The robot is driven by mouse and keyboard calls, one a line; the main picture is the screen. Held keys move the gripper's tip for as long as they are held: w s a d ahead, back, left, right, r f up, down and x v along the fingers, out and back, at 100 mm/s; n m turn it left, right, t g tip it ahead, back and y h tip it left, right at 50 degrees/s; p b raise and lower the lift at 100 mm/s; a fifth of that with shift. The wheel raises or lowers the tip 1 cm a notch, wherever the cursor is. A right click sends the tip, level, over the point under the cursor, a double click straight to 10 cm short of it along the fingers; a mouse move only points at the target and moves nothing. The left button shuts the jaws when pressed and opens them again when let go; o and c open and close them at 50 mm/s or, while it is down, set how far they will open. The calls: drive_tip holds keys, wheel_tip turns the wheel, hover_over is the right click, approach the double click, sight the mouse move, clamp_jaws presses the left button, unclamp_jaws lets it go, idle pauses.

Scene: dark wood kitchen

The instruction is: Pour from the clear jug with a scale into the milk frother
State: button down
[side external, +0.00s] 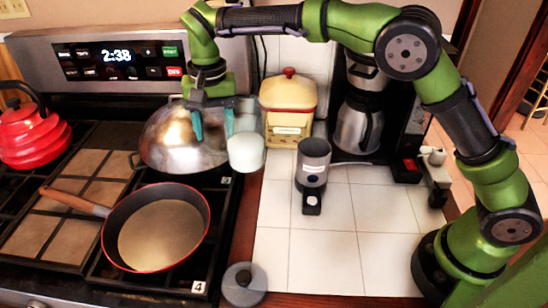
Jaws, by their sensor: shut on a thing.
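The clear jug (246,151) hangs above the right edge of the stove, its lower part white with contents. It looks upright. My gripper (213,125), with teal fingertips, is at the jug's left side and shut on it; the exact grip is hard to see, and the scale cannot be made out. The milk frother (313,162) is a dark grey cup with a front handle, standing upright on the white tiles, right of the jug and apart from it. Its top looks open; its inside is too small to read.
A grey round lid (244,284) lies at the front counter edge. A yellow canister (288,105) and a coffee maker (360,115) stand behind the frother. A metal dome (180,140), a frying pan (158,232) and a red kettle (32,135) sit on the stove. Front tiles are clear.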

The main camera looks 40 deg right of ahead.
sight(262, 109)
drive_tip(key=shift+s+d+r+t+y, duration=0.15)
drive_tip(key=shift+s+d+t+y, duration=0.15)
drive_tip(key=shift+d+t+y, duration=0.45)
drive_tip(key=shift+s+d+r+t+y, duration=0.25)
drive_tip(key=shift+s+d+r+y, duration=0.15)
drive_tip(key=shift+d+r+y, duration=0.35)
drive_tip(key=shift+s+d+t+y, duration=0.5)
drive_tip(key=shift+d+y, duration=0.1)
drive_tip(key=shift+y, duration=0.3)
drive_tip(key=shift+s+d+f+t+y, duration=0.25)
drive_tip(key=shift+d+f+y, duration=0.05)
drive_tip(key=shift+d+y, duration=0.15)
drive_tip(key=shift+s+d+f+t+y, duration=0.2)
drive_tip(key=shift+d+f+t+y, duration=0.1)
drive_tip(key=shift+d+y, duration=0.15)
drive_tip(key=shift+s+d+r+t+y, duration=0.3)
drive_tip(key=shift+d+t+y, duration=0.2)
drive_tip(key=shift+y, duration=0.3)
drive_tip(key=shift+s+d+r+t+y, duration=0.2)
drive_tip(key=shift+s+d+t+y, duration=0.25)
drive_tip(key=shift+y, duration=0.35)
drive_tip(key=shift+d+r+y, duration=0.35)
drive_tip(key=shift+r+y, duration=0.1)
drive_tip(key=shift+y, duration=0.05)
drive_tip(key=shift+s+d+r+t+y, duration=0.35)
drive_tip(key=shift+d+r+t+y, duration=0.15)
drive_tip(key=shift+d+t+y, duration=0.1)
